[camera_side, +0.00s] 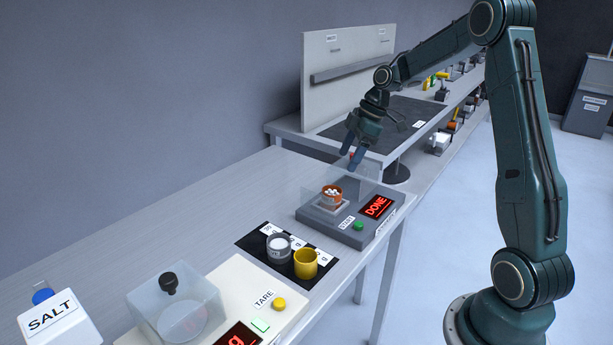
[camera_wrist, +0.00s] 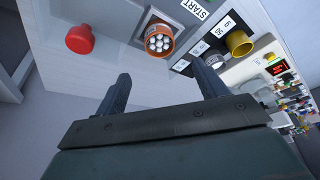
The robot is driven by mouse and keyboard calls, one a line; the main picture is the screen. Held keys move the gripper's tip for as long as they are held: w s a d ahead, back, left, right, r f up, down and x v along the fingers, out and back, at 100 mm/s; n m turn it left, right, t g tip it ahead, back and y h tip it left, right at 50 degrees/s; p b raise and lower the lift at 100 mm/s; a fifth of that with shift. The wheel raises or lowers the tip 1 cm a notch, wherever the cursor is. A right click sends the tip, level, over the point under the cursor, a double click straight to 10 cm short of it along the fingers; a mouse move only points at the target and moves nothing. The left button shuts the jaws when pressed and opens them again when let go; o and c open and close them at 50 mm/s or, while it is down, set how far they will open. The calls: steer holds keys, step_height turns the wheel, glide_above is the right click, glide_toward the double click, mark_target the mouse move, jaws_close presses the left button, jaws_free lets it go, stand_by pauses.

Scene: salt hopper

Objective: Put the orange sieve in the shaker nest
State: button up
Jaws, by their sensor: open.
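The orange sieve (camera_side: 332,193) holds several white balls. It sits on a small pale square holder on the grey shaker (camera_side: 318,221), whose red display (camera_side: 376,206) reads DONE. A clear cover (camera_side: 364,181) stands around the sieve. The wrist view also shows the orange sieve (camera_wrist: 160,41), upper centre, ahead of the fingers. My gripper (camera_side: 350,160) is open and empty, above and behind the sieve. Both separate fingers (camera_wrist: 161,72) show in the wrist view. A red knob (camera_wrist: 80,39) is left of the sieve there.
A dark mat (camera_side: 250,243) holds a grey cup (camera_side: 279,247) with white contents and a yellow cup (camera_side: 305,263). A scale (camera_side: 262,300) with a clear, black-knobbed cover (camera_side: 180,315) and a salt container (camera_side: 55,325) stand nearer. The left tabletop is clear.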

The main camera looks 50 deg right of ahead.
steer(key=s+a+r+m+h, duration=0.1)
steer(key=s+a+r+m, duration=0.1)
steer(key=s+a+r, duration=0.4)
steer(key=s+a+r+m+h, duration=0.1)
steer(key=s+a+r+m, duration=0.2)
steer(key=a, duration=0.5)
steer(key=s+a+m+t+h, duration=0.1)
steer(key=s+a+m, duration=0.3)
steer(key=s, duration=1.2)
steer(key=shift+a+r+t, duration=0.45)
steer(key=shift+a+t, duration=0.25)
steer(key=shift+a, duration=0.45)
steer(key=shift+w, duration=0.1)
